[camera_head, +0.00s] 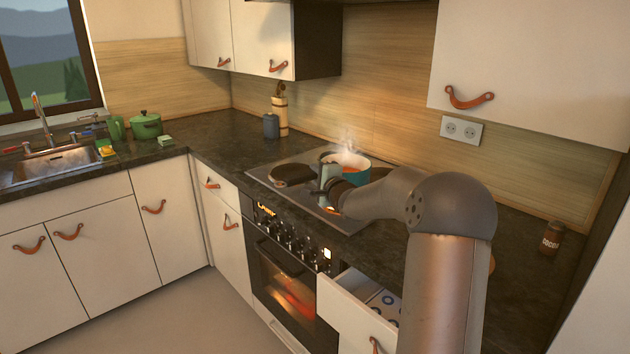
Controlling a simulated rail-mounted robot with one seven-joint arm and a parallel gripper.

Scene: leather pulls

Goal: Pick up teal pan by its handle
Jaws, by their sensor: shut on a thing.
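The teal pan (364,176) sits on the stove, with orange-red contents and steam rising from it. My gripper (328,172) is at the pan's left front side, its fingers up against the pan. It is shut on the pan's handle, which is mostly hidden behind the gripper and wrist. I cannot tell whether the pan's base is lifted off the stove.
The stove top (262,178) has a dark burner (292,173) left of the pan. Below, the oven (285,285) glows and a drawer (350,310) stands open. A green pot (146,126) is by the sink. A brown jar (551,238) stands at right.

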